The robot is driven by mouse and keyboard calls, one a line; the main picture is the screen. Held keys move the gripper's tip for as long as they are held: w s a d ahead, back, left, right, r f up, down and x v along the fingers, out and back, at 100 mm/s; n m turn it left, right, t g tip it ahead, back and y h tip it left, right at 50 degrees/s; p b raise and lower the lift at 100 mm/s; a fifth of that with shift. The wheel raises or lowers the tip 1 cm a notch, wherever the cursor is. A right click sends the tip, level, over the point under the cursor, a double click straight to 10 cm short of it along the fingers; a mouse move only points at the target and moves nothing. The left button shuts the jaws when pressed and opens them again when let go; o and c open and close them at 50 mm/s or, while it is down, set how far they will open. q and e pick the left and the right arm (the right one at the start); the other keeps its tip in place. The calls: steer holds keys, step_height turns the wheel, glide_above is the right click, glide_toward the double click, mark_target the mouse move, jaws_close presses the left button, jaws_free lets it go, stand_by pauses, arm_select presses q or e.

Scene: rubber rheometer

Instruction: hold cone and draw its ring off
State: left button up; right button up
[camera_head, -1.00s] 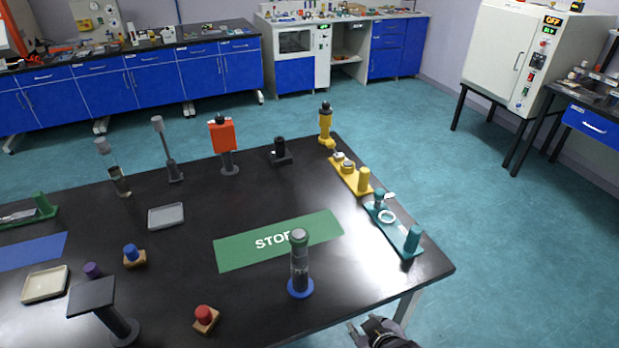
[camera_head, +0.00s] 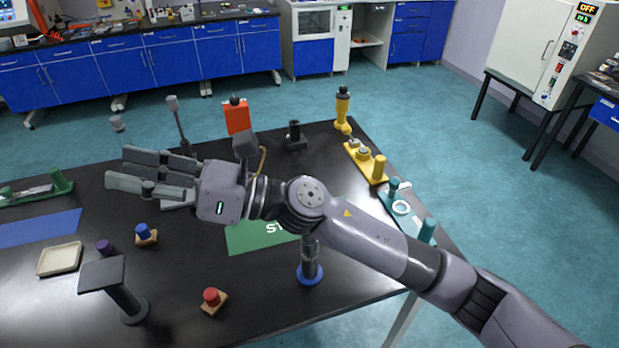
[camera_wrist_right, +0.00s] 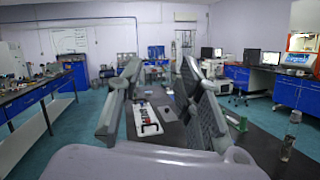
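My right gripper (camera_head: 122,168) is open and empty, held above the left part of the black table (camera_head: 190,285) and pointing left. Its two spread fingers also show in the right wrist view (camera_wrist_right: 158,72), with nothing between them. A slim grey upright piece (camera_head: 310,262) stands on a blue round base (camera_head: 310,275), partly behind my right forearm. I cannot tell for sure whether this is the cone with its ring. A pale ring (camera_head: 401,207) lies on the teal board (camera_head: 412,220) at the right edge. My left gripper is not in view.
An orange block on a stand (camera_head: 238,115), a black post (camera_head: 294,134) and a yellow post (camera_head: 342,110) stand along the back. My arm partly covers the green mat (camera_head: 255,236).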

step_height(320, 180, down, 6)
steer(key=s+a+f+n+g+h, duration=0.1)
steer(key=s+n+g+h, duration=0.25)
steer(key=n+h, duration=0.4)
steer(key=w+d+f+n+h, duration=0.4)
steer(key=d+f+n+h, duration=0.1)
steer(key=f+n, duration=0.1)
arm_select(q)
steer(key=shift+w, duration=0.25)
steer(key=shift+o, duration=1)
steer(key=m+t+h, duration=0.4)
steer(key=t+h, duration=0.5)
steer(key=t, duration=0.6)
glide_toward(305, 252)
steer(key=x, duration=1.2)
arm_select(e)
steer(key=w+d+n+t+h, duration=0.3)
steer(key=w+d+h, duration=0.6)
steer(key=d, duration=0.9)
steer(key=w+t, duration=0.1)
steer(key=w, duration=0.2)
steer(key=shift+w+t, duration=0.2)
steer(key=shift+t, duration=0.15)
